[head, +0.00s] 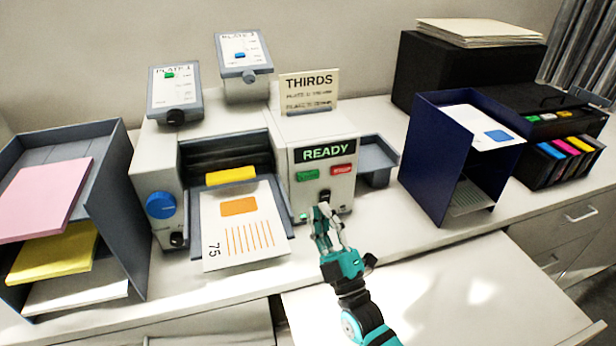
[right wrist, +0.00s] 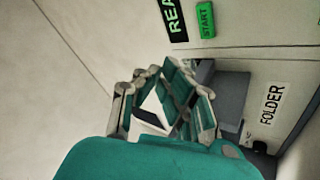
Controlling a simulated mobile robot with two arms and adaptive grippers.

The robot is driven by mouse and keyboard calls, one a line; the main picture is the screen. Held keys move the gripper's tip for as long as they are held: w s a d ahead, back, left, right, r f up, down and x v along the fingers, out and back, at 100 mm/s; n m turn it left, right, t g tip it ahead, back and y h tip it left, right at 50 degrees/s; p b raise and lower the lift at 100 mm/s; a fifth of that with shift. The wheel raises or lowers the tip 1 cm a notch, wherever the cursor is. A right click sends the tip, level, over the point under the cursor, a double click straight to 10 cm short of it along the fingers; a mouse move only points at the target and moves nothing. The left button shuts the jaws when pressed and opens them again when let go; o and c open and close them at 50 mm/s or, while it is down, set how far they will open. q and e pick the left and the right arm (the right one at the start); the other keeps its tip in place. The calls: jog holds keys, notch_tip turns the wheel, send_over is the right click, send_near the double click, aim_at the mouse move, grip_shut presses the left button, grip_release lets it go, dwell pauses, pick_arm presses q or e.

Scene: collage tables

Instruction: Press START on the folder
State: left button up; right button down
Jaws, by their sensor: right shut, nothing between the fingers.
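The folder (head: 272,150) is a light grey machine on the counter with a lit READY display (head: 326,151). Its green START button (head: 307,175) is below the display on the left, beside a red button (head: 342,169). START also shows in the right wrist view (right wrist: 206,19), near the top. My right gripper (head: 325,212) is shut and empty, in front of the folder's front panel and lower than START. In the right wrist view its fingers (right wrist: 170,95) are by a dark part of the panel near the FOLDER label (right wrist: 271,103). My left gripper is not in view.
A printed sheet (head: 243,230) lies on the folder's feed tray. A rack (head: 130,215) of coloured paper stands left, a dark blue rack (head: 424,160) right. A THIRDS sign (head: 309,85) stands behind. The counter at front right (head: 450,290) is clear.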

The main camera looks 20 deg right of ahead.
aim_at(308, 176)
jog(key=w+b, duration=0.4)
jog(key=w, duration=0.4)
jog(key=shift+w+a, duration=0.15)
jog(key=shift+w, duration=0.2)
dwell(0.8)
jog(key=shift+w, duration=0.1)
jog(key=shift+w, duration=0.3)
